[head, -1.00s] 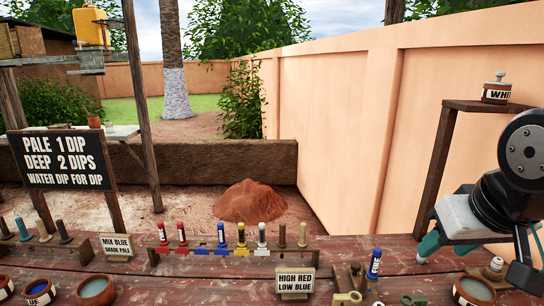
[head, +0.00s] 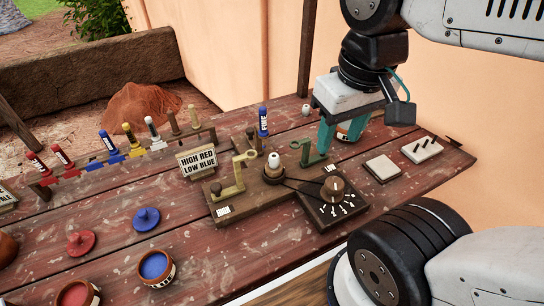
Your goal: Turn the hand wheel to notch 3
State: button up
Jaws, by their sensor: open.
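The hand wheel (head: 335,189) looks like a round brown knob on a dark plate (head: 318,214) at the right end of a wooden fixture. White tick marks and small figures lie along the plate's near side; I cannot read them. A pale mark shows on the knob, but I cannot tell which notch it points at. A belt runs from the knob's side to a white-topped spindle (head: 299,158). My gripper (head: 341,138) points down beyond the wheel, apart from it. Its teal fingers are open, with a labelled jar (head: 352,131) showing between or behind them.
A sign reading "HIGH RED LOW BLUE" (head: 198,161) stands left. Pale blocks (head: 383,167) lie right. A blue pot (head: 155,267) is at the front.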

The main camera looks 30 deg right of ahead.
aim_at(332, 193)
jog(key=k, duration=1)
jog(key=u, duration=1.05)
jog(key=i, duration=0.6)
jog(key=z, duration=0.6)
